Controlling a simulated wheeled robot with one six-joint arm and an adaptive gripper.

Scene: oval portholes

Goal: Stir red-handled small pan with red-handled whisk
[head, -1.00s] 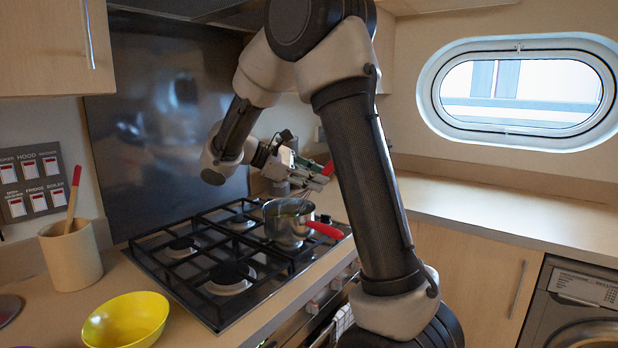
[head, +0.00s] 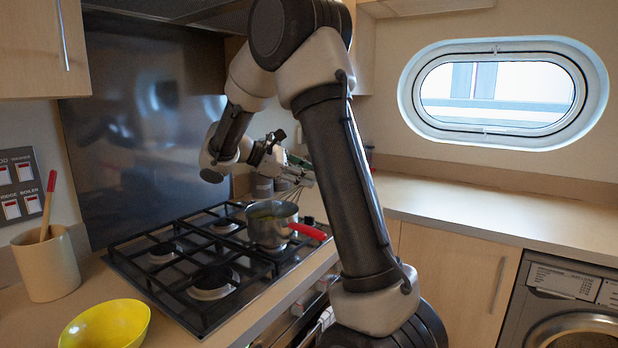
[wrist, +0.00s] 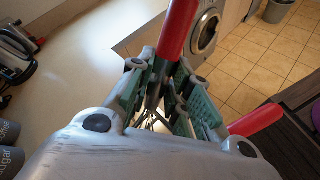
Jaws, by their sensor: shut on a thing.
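The small pan (head: 270,232) is grey metal and stands on a right-hand burner of the hob. Its red handle (head: 308,231) points right, and it also shows in the wrist view (wrist: 256,120). My gripper (head: 303,177) is above the pan's far right side. It is shut on the red-handled whisk; the red handle (wrist: 178,32) rises between the fingers in the wrist view. The whisk's wires (head: 291,192) hang below the fingers by the pan's rim. I cannot tell whether their tips are inside the pan. My arm hides the whisk's handle in the head view.
The black hob (head: 185,262) has free burners left of the pan. A yellow bowl (head: 104,326) and a beige pot (head: 46,268) with a red-handled utensil stand at the left. Grey canisters (wrist: 12,145) stand behind the hob. The right worktop (head: 470,212) is mostly clear.

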